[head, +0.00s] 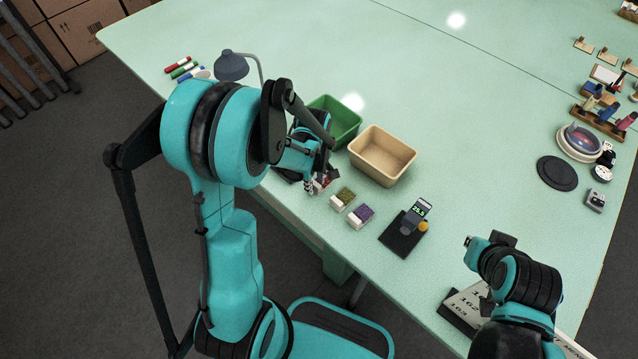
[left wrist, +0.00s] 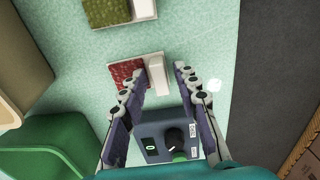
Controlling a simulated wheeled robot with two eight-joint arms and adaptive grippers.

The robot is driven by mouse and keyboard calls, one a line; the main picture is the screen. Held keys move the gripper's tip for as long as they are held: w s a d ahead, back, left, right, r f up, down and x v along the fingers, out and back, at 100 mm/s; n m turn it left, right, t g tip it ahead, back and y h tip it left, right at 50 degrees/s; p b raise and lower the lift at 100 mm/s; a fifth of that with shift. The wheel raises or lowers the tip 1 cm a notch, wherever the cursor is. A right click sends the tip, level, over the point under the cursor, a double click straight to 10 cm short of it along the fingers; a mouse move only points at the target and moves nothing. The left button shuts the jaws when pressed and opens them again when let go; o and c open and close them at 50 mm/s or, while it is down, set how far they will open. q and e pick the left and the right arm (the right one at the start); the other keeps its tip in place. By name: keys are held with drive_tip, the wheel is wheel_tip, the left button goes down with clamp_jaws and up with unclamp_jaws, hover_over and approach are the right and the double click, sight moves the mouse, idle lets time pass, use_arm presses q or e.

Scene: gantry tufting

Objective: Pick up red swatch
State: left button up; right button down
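The red swatch (left wrist: 128,75), a red textured patch with a white block (left wrist: 158,75) at its right end, lies on the pale green table in the left wrist view. In the head view a bit of the red swatch (head: 323,181) shows beside my left gripper (head: 312,184), which hides much of it. In the left wrist view my left gripper (left wrist: 159,76) is open, its fingertips on either side of the white block, with a gap on the right. I cannot tell any contact. My right arm shows at the lower right; its fingers cannot be made out.
A dark control box (left wrist: 166,138) with a knob lies under the left fingers. The olive swatch (head: 344,197) and purple swatch (head: 361,215) lie nearby. A green bin (head: 345,122) and tan bin (head: 382,157) stand behind. A dark device (head: 405,235) sits to the right.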

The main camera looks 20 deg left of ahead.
use_arm(q)
clamp_jaws()
drive_tip(key=shift+r, duration=0.1)
